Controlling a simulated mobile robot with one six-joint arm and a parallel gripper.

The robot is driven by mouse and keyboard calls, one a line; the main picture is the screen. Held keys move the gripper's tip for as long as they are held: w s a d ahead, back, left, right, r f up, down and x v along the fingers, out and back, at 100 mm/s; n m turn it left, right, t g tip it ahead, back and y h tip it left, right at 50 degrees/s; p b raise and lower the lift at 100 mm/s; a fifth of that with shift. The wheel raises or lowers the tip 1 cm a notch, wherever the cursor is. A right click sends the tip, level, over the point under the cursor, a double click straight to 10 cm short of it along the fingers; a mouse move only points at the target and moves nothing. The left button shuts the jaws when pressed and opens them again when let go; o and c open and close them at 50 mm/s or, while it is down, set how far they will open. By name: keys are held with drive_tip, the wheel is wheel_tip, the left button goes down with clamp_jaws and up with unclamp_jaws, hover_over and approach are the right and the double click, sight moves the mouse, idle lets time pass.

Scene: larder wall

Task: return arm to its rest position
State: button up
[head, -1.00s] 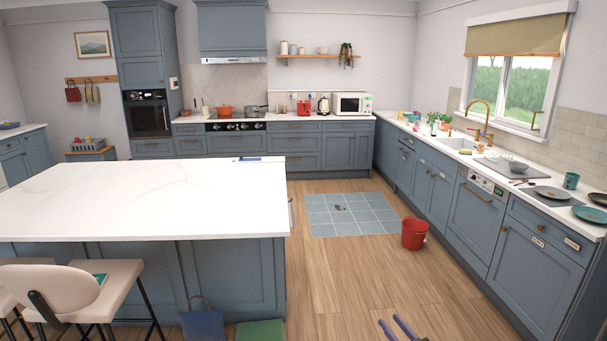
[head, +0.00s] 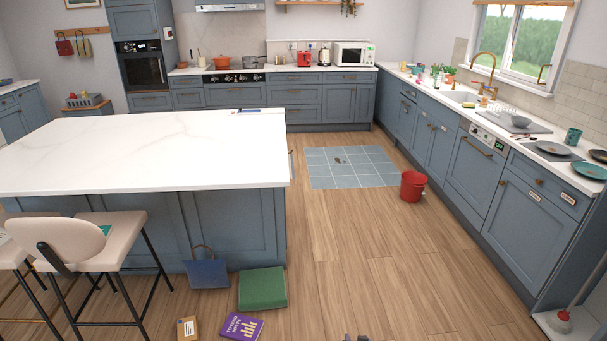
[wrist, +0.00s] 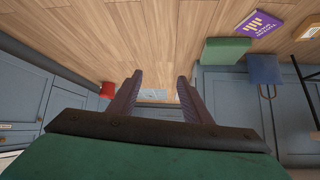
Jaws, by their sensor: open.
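My gripper (wrist: 157,88) shows in the wrist view with its two dark fingers spread apart and nothing between them. The wrist view looks out over the wooden floor, with the cabinets appearing upside down or sideways. In the head view only small dark tips of my gripper (head: 356,338) show at the bottom edge, over the floor. The rest of my arm is out of the head view.
A white-topped island (head: 150,150) with stools (head: 75,240) stands left. A blue bag (head: 206,272), green box (head: 262,288), purple book (head: 242,326) and small yellow-brown item (head: 187,328) lie on the floor. A red bucket (head: 413,186) stands near the right cabinets. The middle floor is clear.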

drive_tip(key=s+f+g, duration=0.3)
drive_tip(key=s+g, duration=0.1)
drive_tip(key=s, duration=0.6)
drive_tip(key=s+f+g, duration=0.3)
drive_tip(key=s+g, duration=0.1)
drive_tip(key=s, duration=0.6)
drive_tip(key=s+a+r+g, duration=0.1)
drive_tip(key=s+r+g, duration=0.1)
drive_tip(key=s, duration=0.6)
drive_tip(key=s+a+r+n+g, duration=0.1)
drive_tip(key=s+r+g, duration=0.1)
drive_tip(key=s+g, duration=0.3)
drive_tip(key=s, duration=0.4)
drive_tip(key=shift+a+r, duration=0.25)
drive_tip(key=shift+a, duration=0.1)
drive_tip(key=c, duration=0.3)
